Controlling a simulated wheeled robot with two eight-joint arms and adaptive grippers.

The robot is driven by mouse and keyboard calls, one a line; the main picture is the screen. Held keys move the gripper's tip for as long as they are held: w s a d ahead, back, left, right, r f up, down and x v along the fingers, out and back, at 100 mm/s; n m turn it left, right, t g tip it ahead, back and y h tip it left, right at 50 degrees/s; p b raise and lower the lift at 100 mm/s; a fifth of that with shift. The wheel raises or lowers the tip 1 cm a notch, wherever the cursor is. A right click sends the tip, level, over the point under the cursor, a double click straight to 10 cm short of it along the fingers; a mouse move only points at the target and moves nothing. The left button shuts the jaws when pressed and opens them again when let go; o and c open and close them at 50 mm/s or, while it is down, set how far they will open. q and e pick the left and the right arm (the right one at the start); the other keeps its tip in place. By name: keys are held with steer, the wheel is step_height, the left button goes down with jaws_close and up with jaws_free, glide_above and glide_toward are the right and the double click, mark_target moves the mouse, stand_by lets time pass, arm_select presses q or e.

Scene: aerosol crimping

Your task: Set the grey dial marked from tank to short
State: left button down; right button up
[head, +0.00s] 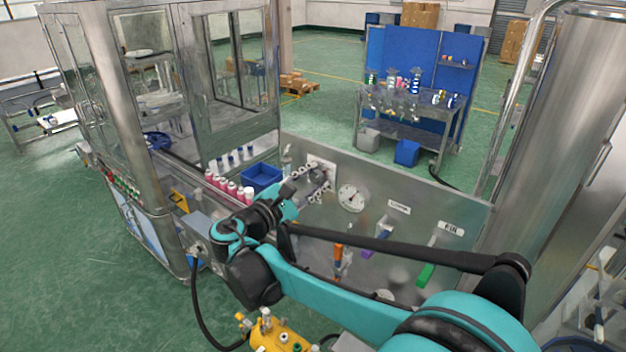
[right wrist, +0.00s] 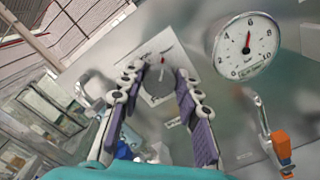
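The grey dial (right wrist: 158,84) sits on a white plate (right wrist: 172,50) on the steel panel, with a red pointer mark near its top. The plate's lettering is too small to read. My right gripper (right wrist: 160,74) is open, with its purple-padded fingers on either side of the dial; I cannot tell if they touch it. In the head view, my right gripper (head: 318,182) is at the panel just in front of the white plate (head: 318,162), and the dial is hidden behind the fingers. My left gripper is in neither view.
A round pressure gauge (head: 351,198) is right of the dial; it also shows in the right wrist view (right wrist: 246,46). Orange (head: 338,256), purple (head: 384,229) and green (head: 425,275) valve handles stick out below. A blue bin (head: 262,177) and pink cans stand to the left.

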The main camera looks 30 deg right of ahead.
steer(key=shift+o, duration=1.2)
steer(key=v, duration=1.2)
steer(key=shift+f, duration=0.15)
